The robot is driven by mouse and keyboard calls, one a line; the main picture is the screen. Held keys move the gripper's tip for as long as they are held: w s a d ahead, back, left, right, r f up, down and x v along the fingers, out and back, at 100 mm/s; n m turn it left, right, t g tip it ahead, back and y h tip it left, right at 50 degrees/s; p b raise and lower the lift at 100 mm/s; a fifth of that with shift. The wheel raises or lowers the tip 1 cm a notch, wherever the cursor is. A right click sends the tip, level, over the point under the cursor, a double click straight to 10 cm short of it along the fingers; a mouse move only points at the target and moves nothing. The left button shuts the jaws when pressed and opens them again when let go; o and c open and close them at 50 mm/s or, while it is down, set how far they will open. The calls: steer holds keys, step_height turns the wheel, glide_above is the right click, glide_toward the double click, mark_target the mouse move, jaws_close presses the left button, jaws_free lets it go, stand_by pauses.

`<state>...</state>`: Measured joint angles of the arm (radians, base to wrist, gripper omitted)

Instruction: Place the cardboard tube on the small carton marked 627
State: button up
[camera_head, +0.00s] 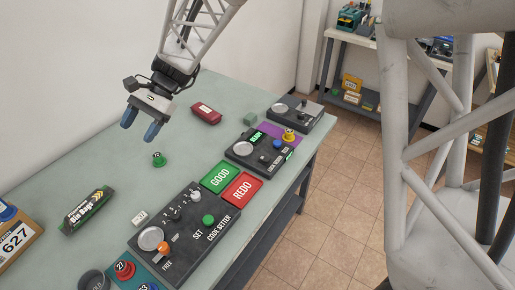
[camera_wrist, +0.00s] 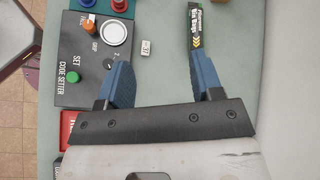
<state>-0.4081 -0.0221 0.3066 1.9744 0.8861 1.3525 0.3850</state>
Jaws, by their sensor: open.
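The small carton marked 627 (camera_head: 14,240) stands at the left edge of the head view, partly cut off, with a blue object (camera_head: 6,212) on top of it. I cannot make out a plain cardboard tube in either view. A long dark green and black item with "Bin Bags" lettering (camera_head: 87,211) lies on the table near the carton; it also shows in the wrist view (camera_wrist: 195,28), beyond the right finger. My gripper (camera_head: 140,125) is open and empty above the table. Its two blue fingers are apart in the wrist view (camera_wrist: 159,68).
A code setter panel (camera_head: 185,232) with knobs and buttons lies near the front edge. Green GOOD (camera_head: 216,177) and red REDO (camera_head: 241,188) pads lie beside it. A red case (camera_head: 206,113) and a small green object (camera_head: 158,159) are farther back. Bare table lies under my gripper.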

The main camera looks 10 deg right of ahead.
steer(key=s+d+r+n+t+h, duration=0.1)
steer(key=s+d+t+h, duration=0.1)
steer(key=s+d, duration=0.5)
steer(key=s+d+r+n+t+h, duration=0.1)
steer(key=s+d, duration=0.6)
steer(key=d, duration=1)
steer(key=s+d+r+n+t+h, duration=0.1)
steer(key=s+d+t+h, duration=0.4)
steer(key=d, duration=0.7)
steer(key=shift+s+d+r+n+t, duration=0.2)
steer(key=shift+s+d+n+t, duration=0.2)
steer(key=shift+s+n+t, duration=0.45)
